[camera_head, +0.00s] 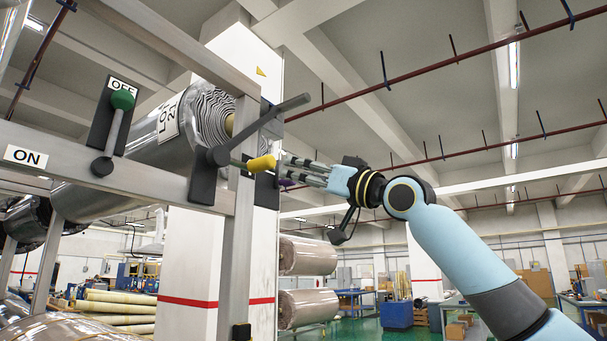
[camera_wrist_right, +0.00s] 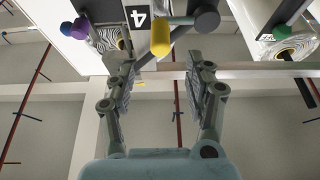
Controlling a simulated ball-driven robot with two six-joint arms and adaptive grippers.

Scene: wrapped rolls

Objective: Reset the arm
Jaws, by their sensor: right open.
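My right arm (camera_head: 455,245) reaches in from the lower right of the head view, pale blue with dark bands. Its gripper (camera_head: 292,172) points left toward a yellow handle (camera_head: 262,163) on a dark crank on the metal rack. In the right wrist view the gripper (camera_wrist_right: 163,75) is open, its two fingers spread with nothing held. The yellow handle (camera_wrist_right: 161,37) shows beyond the fingertips, between them in the picture; the exact gap cannot be told. My left gripper is not in view.
The grey metal rack (camera_head: 80,150) stands close at left with a large wrapped roll (camera_head: 160,140). A green-knobbed lever (camera_head: 122,100) sits beside the OFF sign. A white pillar (camera_head: 190,250) stands behind. More wrapped rolls (camera_head: 308,255) lie beyond. The space above my arm is clear.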

